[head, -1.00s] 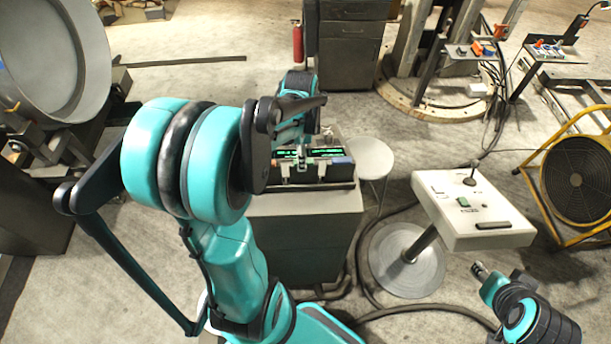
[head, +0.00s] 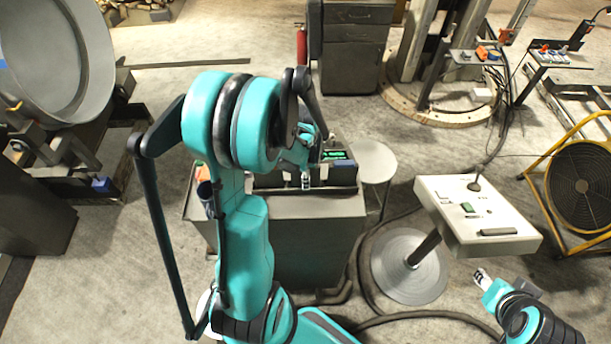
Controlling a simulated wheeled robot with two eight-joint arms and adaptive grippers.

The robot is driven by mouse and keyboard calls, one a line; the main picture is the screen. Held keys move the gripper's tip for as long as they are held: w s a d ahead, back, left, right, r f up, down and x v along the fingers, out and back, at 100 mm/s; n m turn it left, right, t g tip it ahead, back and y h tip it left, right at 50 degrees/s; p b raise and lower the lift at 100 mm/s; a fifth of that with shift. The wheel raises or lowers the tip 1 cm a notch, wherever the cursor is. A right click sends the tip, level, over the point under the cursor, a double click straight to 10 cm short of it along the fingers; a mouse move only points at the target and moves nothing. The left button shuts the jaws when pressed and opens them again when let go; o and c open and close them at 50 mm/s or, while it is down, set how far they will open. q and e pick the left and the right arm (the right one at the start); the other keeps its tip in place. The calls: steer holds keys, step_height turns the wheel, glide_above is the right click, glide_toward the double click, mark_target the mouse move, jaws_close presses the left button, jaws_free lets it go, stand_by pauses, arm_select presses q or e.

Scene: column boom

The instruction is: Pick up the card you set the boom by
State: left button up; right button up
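I cannot make out a separate card for certain in this view. My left gripper (head: 306,181) hangs at the front of a dark box with green displays (head: 336,155) on the grey cabinet (head: 300,205). My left arm hides much of the box and the cabinet's left top. The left fingers are too small to tell open from shut, and nothing is clearly seen in them. The white control pedestal (head: 462,236) has a small lever, a green button and pale label-like patches. My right gripper (head: 480,275) is low in front of the pedestal, its fingers also unclear.
A round pale stool (head: 376,160) stands right of the cabinet. A yellow-framed fan (head: 580,180) is at the right. A dark hose (head: 362,270) runs over the floor around the pedestal's round base. A large metal dish (head: 60,60) is at the left.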

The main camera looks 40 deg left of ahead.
arm_select(q)
jaws_close()
stand_by(0.3)
